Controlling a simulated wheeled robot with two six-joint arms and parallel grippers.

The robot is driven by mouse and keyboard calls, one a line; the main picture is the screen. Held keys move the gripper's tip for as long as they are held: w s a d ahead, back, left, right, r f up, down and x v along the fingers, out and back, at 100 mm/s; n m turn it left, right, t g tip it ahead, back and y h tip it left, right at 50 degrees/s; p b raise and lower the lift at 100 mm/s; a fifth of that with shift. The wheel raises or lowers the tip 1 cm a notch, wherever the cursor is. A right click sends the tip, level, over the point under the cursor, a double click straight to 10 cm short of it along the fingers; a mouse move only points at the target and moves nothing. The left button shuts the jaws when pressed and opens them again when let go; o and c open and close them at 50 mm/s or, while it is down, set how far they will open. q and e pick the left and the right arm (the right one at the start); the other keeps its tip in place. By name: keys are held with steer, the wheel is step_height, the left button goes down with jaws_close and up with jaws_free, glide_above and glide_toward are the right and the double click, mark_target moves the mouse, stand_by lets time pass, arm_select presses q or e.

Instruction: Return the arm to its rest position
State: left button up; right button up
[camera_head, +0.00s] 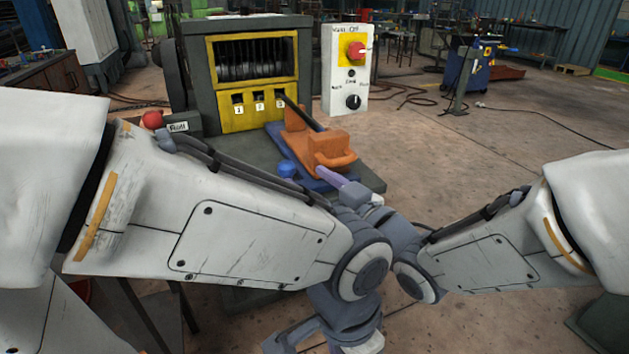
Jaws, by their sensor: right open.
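The capstan drum machine (250,80) stands at the back left, a dark housing with a yellow-framed window onto dark drum rows. An orange block with a looped handle (322,148) sits on a blue plate (274,131) in front of it. My right gripper (343,183) is at the near end of the orange block; a pale purple finger shows close to the handle, and I cannot tell whether it touches. It holds nothing that I can see. My left arm's end (330,325) is low in the middle, partly hidden by its own links; its jaws are unclear.
A white control panel (347,70) with a red switch and black knob stands right of the housing. A red ball knob (152,120) and a blue knob (287,168) are left of the orange block. The floor (470,150) at right is mostly open.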

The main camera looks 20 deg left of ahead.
steer(key=shift+s+d, duration=0.2)
steer(key=shift+d, duration=0.05)
steer(key=shift+f, duration=0.1)
